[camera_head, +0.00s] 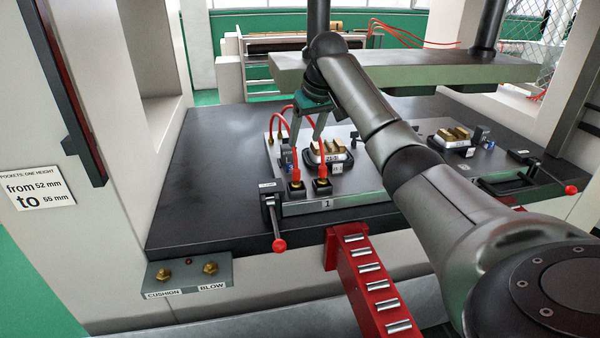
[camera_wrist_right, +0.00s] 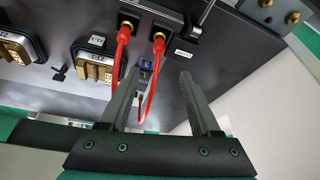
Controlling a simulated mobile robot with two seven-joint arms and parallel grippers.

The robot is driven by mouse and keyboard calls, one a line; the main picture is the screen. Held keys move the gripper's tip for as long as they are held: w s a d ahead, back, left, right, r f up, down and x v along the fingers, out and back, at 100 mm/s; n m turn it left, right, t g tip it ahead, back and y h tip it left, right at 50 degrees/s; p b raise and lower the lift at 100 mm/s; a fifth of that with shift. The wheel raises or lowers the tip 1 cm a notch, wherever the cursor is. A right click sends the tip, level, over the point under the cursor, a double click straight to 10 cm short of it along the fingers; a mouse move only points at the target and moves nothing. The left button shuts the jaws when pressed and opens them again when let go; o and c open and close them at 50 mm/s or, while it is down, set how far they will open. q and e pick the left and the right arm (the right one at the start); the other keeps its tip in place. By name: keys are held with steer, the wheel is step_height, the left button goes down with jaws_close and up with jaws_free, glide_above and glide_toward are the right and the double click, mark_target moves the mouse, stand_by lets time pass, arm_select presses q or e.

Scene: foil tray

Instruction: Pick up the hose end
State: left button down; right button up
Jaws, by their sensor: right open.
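Two red hoses rise from brass couplings at the front edge of the grey plate marked 1 (camera_head: 305,207). The left hose (camera_head: 277,122) has its end at the left coupling (camera_head: 296,184). The right hose (camera_head: 324,165) has its end at the right coupling (camera_head: 321,184). My right gripper (camera_head: 306,141) is open above them, fingers pointing down. In the right wrist view my right gripper (camera_wrist_right: 159,74) is open and empty; one red hose (camera_wrist_right: 151,90) shows between its fingers, the other (camera_wrist_right: 123,45) at its left finger. I cannot tell whether either touches. My left gripper is out of view.
Brass blocks on black bases (camera_head: 330,148) (camera_head: 453,136) stand on the plate. A clamp with a red knob (camera_head: 279,245) sits at its front left corner. A red roller rail (camera_head: 372,285) leads up to the black table (camera_head: 190,205). A thick slab (camera_head: 500,70) hangs above.

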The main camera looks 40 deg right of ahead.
glide_toward(297, 170)
steer(key=f, duration=0.2)
steer(key=shift+w+f+b, duration=0.45)
steer(key=shift+w+f, duration=0.45)
steer(key=shift+f, duration=0.25)
steer(key=shift+w+f, duration=0.2)
steer(key=shift+f, duration=0.3)
steer(key=shift+w+d+f, duration=0.1)
steer(key=shift+f, duration=0.15)
steer(key=shift+w+f, duration=0.1)
steer(key=shift+f, duration=0.15)
steer(key=shift+b+x, duration=0.6)
steer(key=shift+x, duration=0.55)
steer(key=shift+d+b+x, duration=0.25)
steer(key=shift+b+x, duration=0.5)
steer(key=shift+x, duration=0.3)
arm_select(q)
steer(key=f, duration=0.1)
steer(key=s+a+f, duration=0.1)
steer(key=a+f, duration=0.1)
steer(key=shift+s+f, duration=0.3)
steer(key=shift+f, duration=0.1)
